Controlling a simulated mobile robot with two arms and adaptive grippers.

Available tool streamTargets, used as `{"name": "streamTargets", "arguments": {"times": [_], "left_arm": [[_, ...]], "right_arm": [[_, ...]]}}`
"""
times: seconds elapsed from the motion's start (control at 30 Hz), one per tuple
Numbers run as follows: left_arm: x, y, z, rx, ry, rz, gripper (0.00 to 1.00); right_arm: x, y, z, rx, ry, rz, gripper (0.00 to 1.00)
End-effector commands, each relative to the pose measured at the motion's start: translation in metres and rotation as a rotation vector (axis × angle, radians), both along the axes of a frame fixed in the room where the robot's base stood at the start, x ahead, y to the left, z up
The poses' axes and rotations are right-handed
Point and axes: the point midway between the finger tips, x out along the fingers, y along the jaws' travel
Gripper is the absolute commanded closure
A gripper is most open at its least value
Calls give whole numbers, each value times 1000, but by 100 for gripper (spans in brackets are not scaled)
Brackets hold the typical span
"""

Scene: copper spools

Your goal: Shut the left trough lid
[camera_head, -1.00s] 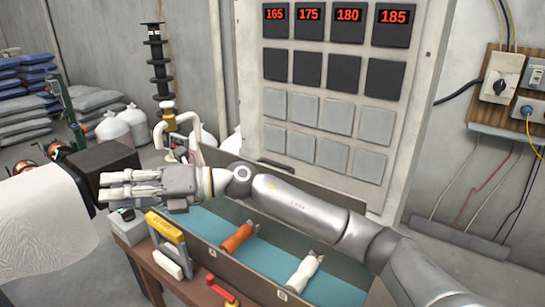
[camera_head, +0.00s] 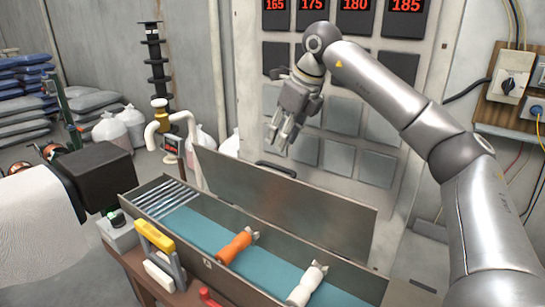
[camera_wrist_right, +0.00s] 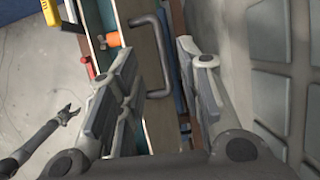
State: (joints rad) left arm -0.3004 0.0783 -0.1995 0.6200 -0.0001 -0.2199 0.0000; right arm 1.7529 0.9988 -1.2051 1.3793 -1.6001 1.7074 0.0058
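The lid (camera_head: 300,207) is a grey-brown panel standing up along the back side of the long trough (camera_head: 185,232). Its dark bar handle (camera_head: 276,169) is on the upper edge. The trough is open, with a teal floor inside. My right gripper (camera_head: 280,143) hangs above the handle, fingers pointing down, open and empty. In the right wrist view, the handle (camera_wrist_right: 157,60) shows between the spread fingers of my right gripper (camera_wrist_right: 155,55), apart from them. What looks like my left gripper (camera_wrist_right: 67,113) shows small at the left there; its opening is unclear.
A black box (camera_head: 95,175) stands left. A cabinet with red number displays (camera_head: 355,8) rises close behind the lid.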

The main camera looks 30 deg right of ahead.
Motion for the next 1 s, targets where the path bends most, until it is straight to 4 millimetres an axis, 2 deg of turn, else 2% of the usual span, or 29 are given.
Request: {"name": "streamTargets", "arguments": {"times": [0.2, 0.4, 0.53, 0.8, 0.83, 1.0], "left_arm": [[0, 0, 13, 0, 0, 0, 37], [0, 0, 19, 0, 0, -1, 37], [0, 1, 20, 1, 0, -1, 37], [0, 1, 19, 2, 0, -2, 37], [0, 1, 19, 2, 0, -2, 37], [0, 1, 19, 2, 0, -2, 37]], "right_arm": [[15, 5, -39, 0, 4, 1, 66], [26, 9, -64, 1, 2, 1, 66], [28, 10, -72, 1, 1, 2, 66], [29, 10, -74, 2, -1, 2, 66], [29, 10, -74, 2, -1, 2, 68], [29, 10, -74, 2, -1, 2, 90]]}}
